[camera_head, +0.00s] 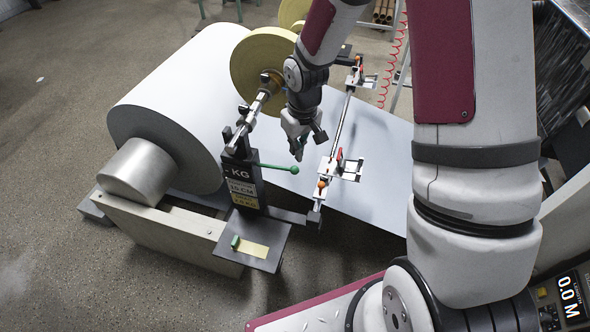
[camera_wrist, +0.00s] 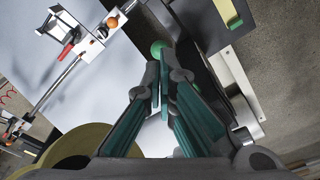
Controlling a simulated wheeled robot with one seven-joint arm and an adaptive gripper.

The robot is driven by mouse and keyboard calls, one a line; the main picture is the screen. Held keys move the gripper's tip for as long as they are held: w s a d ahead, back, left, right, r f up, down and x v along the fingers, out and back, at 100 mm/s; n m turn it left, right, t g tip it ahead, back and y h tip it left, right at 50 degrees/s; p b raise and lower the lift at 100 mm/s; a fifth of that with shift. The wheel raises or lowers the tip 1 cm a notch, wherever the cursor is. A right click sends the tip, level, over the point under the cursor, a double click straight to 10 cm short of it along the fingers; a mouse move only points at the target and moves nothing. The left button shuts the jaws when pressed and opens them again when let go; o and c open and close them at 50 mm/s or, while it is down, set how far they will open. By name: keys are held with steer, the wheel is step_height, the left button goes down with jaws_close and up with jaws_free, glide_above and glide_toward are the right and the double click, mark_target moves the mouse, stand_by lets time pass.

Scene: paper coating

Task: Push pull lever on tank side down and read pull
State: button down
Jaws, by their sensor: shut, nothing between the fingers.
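The pull lever (camera_head: 275,167) is a thin green rod with a green ball on its end. It sticks out to the right from the dark upright KG box (camera_head: 240,180). The box shows "- KG" above a yellowish label with small print. My gripper (camera_head: 298,155) is shut and empty, pointing down just above the ball end in the head view; whether it touches the ball I cannot tell. In the wrist view the green ball (camera_wrist: 158,48) shows just beyond my shut fingertips (camera_wrist: 160,88), and the rod is mostly hidden.
A large white paper roll (camera_head: 165,110) lies left of the box, with a yellow disc (camera_head: 262,65) behind. A metal bar with clamps (camera_head: 342,168) stands right of the lever, over the pale sheet.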

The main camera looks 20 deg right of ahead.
mark_target(296, 169)
steer(key=f+b, duration=0.1)
steer(key=f, duration=0.1)
steer(key=f+b, duration=0.1)
steer(key=f, duration=0.1)
steer(key=f+b, duration=0.1)
steer(key=shift+w+a+f, duration=0.1)
steer(key=shift+w+f, duration=0.3)
steer(key=shift+f+b, duration=0.45)
steer(key=shift+f, duration=0.1)
